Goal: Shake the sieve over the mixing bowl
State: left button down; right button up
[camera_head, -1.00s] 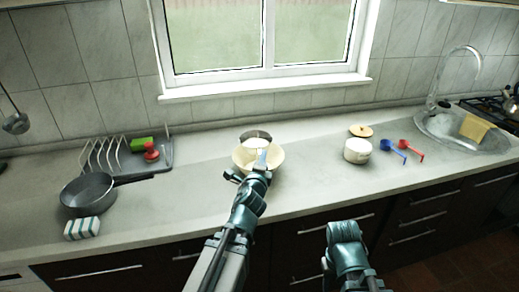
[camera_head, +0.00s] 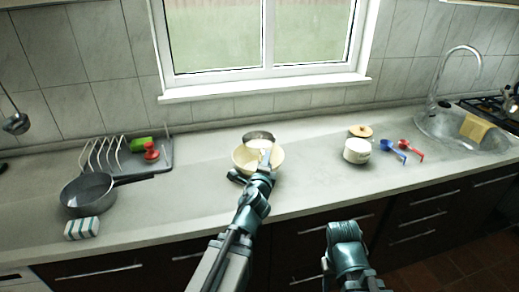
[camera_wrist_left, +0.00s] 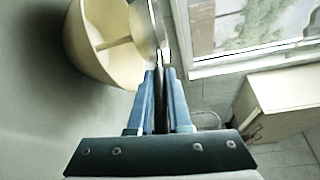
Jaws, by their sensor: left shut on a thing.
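The cream mixing bowl (camera_head: 239,159) stands on the counter below the window. The sieve (camera_head: 258,136), with a dark grey rim and something pale inside, is above the bowl's far part. My left gripper (camera_head: 265,158) is over the bowl's near side and shut on the sieve's handle. In the left wrist view the bowl (camera_wrist_left: 92,62) is at upper left, and the thin handle runs up from between the blue fingers (camera_wrist_left: 159,78). Most of the sieve is cut off there. Part of my right arm shows at the bottom, without its fingers.
A grey pan (camera_head: 88,192), a sponge (camera_head: 82,228) and a dish rack (camera_head: 120,158) are at left. A white pot (camera_head: 357,151), its lid (camera_head: 360,131), a blue scoop (camera_head: 393,147) and a red scoop (camera_head: 414,153) are at right. Counter between is clear.

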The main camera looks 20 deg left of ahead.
pick_arm(q)
jog(key=shift+a, duration=1)
dwell(1.6)
dwell(0.4)
dwell(1.1)
dwell(0.5)
